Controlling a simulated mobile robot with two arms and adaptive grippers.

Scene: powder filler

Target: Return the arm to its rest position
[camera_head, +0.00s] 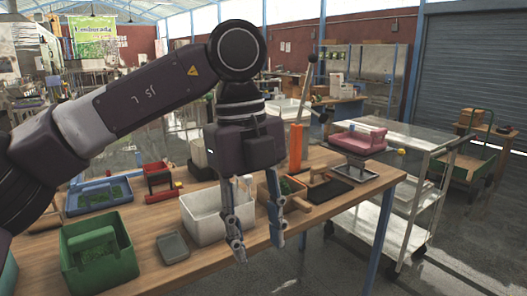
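My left arm comes in from the left and reaches across the upper middle of the head view. My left gripper (257,240) hangs down from it, over the front part of the wooden table (330,207). Its two fingers are spread apart with nothing visible between them, so it is open. The gripper is in front of a white bin (203,218) and partly hides it. My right gripper is not in view.
A green bin (98,255), a blue tray (92,198) and a small grey tray (173,247) are on the table at left. An orange lever press (296,148) and a pink container on a scale (359,139) stand farther right. A metal cart (407,143) stands beside the table.

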